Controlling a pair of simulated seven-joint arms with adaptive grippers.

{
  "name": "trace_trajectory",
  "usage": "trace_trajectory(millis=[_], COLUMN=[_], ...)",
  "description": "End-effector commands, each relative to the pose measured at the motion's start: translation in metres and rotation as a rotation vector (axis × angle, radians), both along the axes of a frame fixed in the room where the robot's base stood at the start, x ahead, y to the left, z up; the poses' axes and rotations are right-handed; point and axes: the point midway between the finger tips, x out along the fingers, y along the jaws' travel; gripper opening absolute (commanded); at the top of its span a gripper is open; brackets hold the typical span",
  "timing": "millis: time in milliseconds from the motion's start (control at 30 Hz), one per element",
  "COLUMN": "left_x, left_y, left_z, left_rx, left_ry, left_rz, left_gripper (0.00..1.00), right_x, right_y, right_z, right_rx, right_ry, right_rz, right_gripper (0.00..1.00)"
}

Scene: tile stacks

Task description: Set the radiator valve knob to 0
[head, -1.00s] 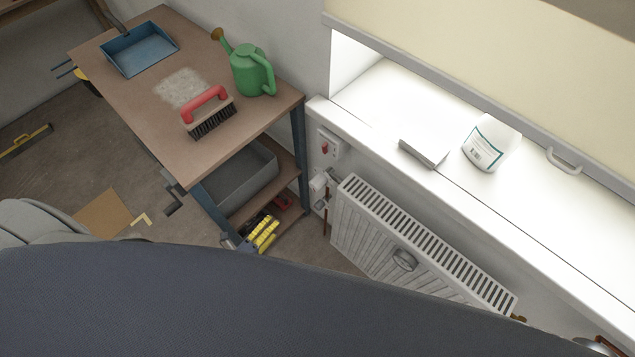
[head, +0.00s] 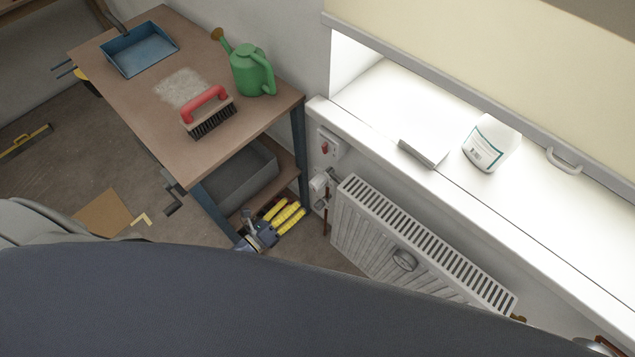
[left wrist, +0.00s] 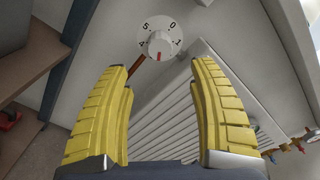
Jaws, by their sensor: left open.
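The white radiator valve knob (left wrist: 159,44) faces me in the left wrist view, on a round dial showing 5, 0 and 1. Its red mark points down, away from the 0 at the upper right; the lower numbers are hard to read. In the head view the valve knob (head: 317,183) is at the radiator's upper left corner. My left gripper (head: 289,209) has yellow fingers and is open and empty, below and left of the knob. In the left wrist view the left gripper's (left wrist: 161,65) fingers stand on either side below the knob, apart from it. My right gripper is not in view.
The white radiator (head: 385,240) hangs under the window sill (head: 375,130). A wooden bench (head: 150,115) stands left of my left gripper, with a grey bin (head: 240,178) on its lower shelf. A socket with a red switch (head: 326,147) is above the knob.

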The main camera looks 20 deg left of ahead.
Motion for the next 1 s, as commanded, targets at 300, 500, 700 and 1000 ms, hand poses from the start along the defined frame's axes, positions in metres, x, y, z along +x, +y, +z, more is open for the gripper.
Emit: trace_trajectory(millis=[300,500,700,1000], left_x=[0.053,0.079,0.097,0.106], left_y=[-0.028,-0.042,-0.051,-0.056], left_z=[0.001,0.001,0.0,0.0], left_rx=[-0.002,-0.002,-0.002,-0.001], left_ry=[-0.001,0.0,0.0,0.0], left_rz=[0.001,0.0,0.001,0.0], left_gripper=[0.61,0.61,0.61,0.61], right_x=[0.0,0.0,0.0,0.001], right_y=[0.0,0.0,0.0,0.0], right_z=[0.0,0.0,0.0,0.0], right_rx=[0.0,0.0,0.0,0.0], right_ry=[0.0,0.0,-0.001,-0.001], right_rz=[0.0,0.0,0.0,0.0], right_gripper=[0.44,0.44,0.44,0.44])
